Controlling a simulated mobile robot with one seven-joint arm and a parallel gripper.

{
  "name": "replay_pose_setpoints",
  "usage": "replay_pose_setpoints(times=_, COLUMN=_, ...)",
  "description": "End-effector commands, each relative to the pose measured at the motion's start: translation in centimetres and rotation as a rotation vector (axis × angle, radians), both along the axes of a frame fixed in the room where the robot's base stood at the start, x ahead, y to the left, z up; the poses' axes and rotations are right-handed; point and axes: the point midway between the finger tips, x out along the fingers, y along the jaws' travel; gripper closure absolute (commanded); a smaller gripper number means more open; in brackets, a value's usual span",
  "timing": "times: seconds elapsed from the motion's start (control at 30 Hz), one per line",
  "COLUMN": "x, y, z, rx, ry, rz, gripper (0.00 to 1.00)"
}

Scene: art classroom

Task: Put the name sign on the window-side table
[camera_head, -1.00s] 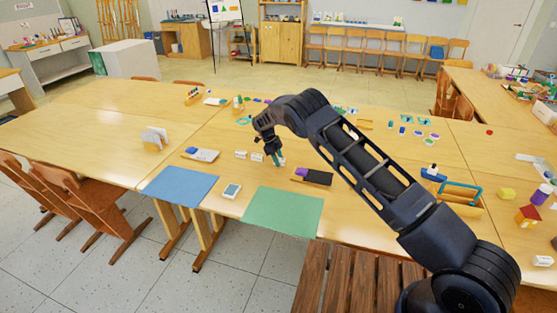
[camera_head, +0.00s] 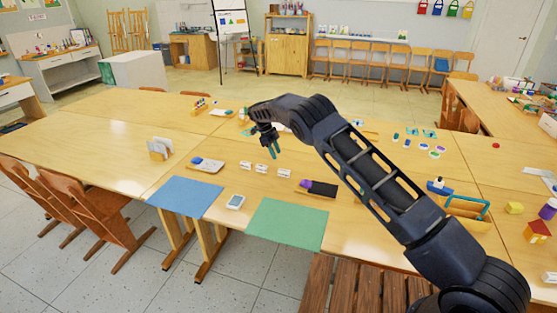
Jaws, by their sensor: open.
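Three small white blocks or cards stand in a row on the middle table: a left one (camera_head: 246,166), a middle one (camera_head: 261,169) and a right one (camera_head: 284,173). They look like name signs, but any writing is too small to read. My gripper (camera_head: 272,152) is open and empty, pointing down above the row, between the middle and right cards in the picture. It appears apart from them. Wooden tables stand at the left (camera_head: 75,135), in the middle (camera_head: 225,205) and at the right (camera_head: 480,95). No window shows, so I cannot tell which table is window-side.
A blue mat (camera_head: 184,196), a green mat (camera_head: 287,224) and a small white device (camera_head: 235,202) lie along the near edge. A white card holder (camera_head: 159,149) stands on the left table, which is otherwise largely bare. A dark case (camera_head: 322,190) lies right of the cards.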

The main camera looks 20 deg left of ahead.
Motion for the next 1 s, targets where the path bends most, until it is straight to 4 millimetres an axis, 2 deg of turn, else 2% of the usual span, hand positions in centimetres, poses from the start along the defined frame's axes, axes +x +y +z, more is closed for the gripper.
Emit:
replay_pose_setpoints(times=0.13, x=0.0, y=0.3, z=0.8, rx=0.0, ry=0.0, rz=0.0, gripper=0.57)
replay_pose_setpoints(times=0.37, x=0.0, y=0.4, z=1.0, rx=0.0, ry=0.0, rz=0.0, gripper=0.57)
replay_pose_setpoints(times=0.53, x=0.6, y=-0.6, z=2.2, rx=0.01, ry=0.009, rz=0.007, gripper=0.57)
replay_pose_setpoints(times=0.67, x=1.9, y=-2.8, z=4.8, rx=0.036, ry=0.029, rz=0.03, gripper=0.57)
replay_pose_setpoints(times=1.0, x=4.7, y=-10.4, z=12.6, rx=0.117, ry=0.082, rz=0.125, gripper=0.57)
